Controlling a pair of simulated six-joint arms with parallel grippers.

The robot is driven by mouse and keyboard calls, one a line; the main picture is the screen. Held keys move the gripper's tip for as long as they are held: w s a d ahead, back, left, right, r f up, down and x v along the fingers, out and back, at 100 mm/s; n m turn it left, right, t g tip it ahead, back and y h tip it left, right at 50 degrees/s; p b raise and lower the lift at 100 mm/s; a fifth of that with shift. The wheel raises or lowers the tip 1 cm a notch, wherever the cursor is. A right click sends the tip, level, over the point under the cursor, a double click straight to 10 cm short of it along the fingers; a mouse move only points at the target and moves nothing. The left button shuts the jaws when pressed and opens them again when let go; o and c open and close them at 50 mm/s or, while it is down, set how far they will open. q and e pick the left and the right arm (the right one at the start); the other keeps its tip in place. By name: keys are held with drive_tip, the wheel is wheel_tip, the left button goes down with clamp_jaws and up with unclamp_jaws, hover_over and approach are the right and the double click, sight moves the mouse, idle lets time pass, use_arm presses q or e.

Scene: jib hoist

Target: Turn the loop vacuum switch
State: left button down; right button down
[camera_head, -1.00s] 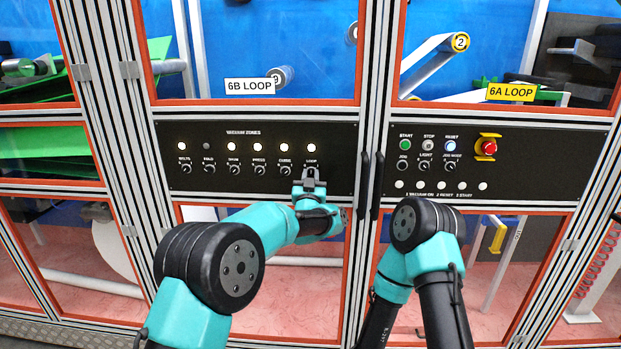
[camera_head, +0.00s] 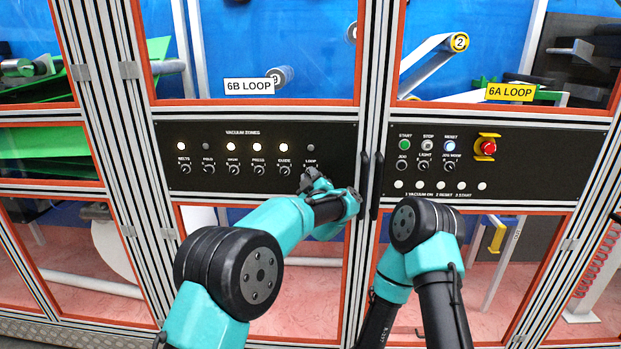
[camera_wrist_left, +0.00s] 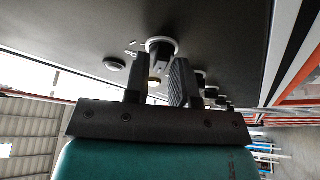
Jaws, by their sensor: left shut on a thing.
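The loop vacuum switch (camera_wrist_left: 161,48) is a small knob with a pale round collar at the right end of the vacuum zones row. In the head view my left gripper covers it. My left gripper (camera_head: 311,176) is at the black panel, rolled to one side. In the left wrist view its two fingers (camera_wrist_left: 158,78) are on either side of the switch, shut on it. The loop lamp (camera_head: 310,147) above the switch is dark. Of my right arm only the links show; its gripper is out of view.
The black vacuum panel (camera_head: 230,180) has more knobs left of the loop switch, including the guide switch (camera_head: 284,170) close by. The belts, drum, press and guide lamps are lit; the hold lamp (camera_head: 209,146) is dark. Dark door handles (camera_head: 370,185) stand just right of my left gripper.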

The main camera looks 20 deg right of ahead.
use_arm(q)
drive_tip(key=shift+r+n, duration=0.15)
drive_tip(key=shift+n, duration=0.15)
drive_tip(key=c, duration=1.1)
unclamp_jaws()
drive_tip(key=v, duration=1.2)
drive_tip(key=shift+d, duration=0.1)
